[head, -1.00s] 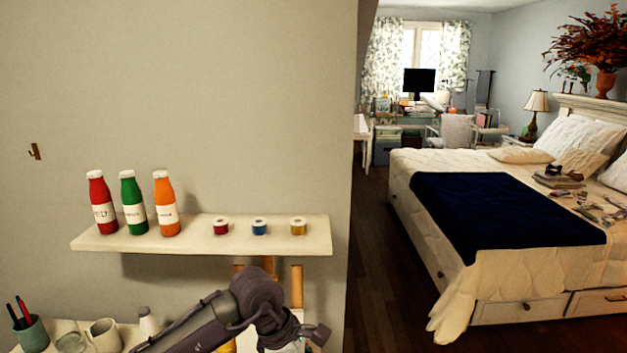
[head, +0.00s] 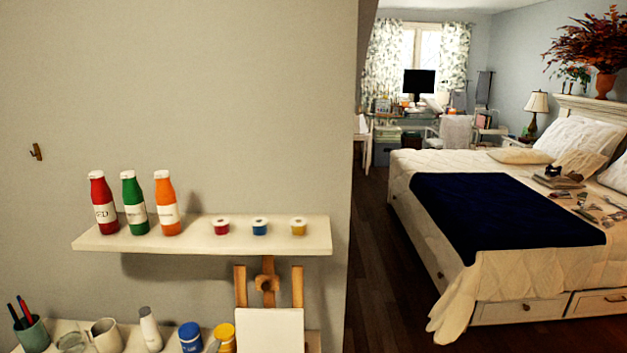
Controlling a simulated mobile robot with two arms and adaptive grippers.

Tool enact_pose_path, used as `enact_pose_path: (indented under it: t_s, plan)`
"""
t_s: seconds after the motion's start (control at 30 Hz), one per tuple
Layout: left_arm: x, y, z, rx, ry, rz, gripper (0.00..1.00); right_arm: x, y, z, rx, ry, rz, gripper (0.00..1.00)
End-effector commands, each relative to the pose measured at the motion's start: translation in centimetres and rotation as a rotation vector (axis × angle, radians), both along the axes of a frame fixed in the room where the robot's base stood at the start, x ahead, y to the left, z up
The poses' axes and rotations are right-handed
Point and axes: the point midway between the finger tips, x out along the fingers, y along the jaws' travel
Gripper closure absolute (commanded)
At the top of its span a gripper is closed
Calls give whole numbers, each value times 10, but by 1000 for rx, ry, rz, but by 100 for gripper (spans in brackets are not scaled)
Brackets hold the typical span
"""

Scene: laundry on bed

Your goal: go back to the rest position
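Neither of my grippers shows in the head view now, and no part of my arms is in the picture. On the white wall shelf (head: 200,243) stand a red bottle (head: 103,203), a green bottle (head: 133,204) and an orange bottle (head: 166,204), all upright. To their right on the shelf sit a small red jar (head: 221,227), a blue jar (head: 260,228) and a yellow jar (head: 298,227).
Below the shelf is a wooden easel (head: 267,283) with a blank white canvas (head: 270,330). A lower ledge holds a pen cup (head: 30,333), a mug (head: 105,336), a white bottle (head: 149,329), a blue jar (head: 190,337) and a yellow jar (head: 225,338). A bed (head: 500,262) stands right.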

Motion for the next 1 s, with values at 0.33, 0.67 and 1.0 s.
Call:
enact_pose_path:
  t_s: [0.33, 0.67, 1.0]
  plan:
    - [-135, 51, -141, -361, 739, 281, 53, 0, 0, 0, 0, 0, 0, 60]
    - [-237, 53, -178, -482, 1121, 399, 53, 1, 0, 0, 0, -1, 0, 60]
    - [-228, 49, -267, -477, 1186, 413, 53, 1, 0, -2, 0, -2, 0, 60]
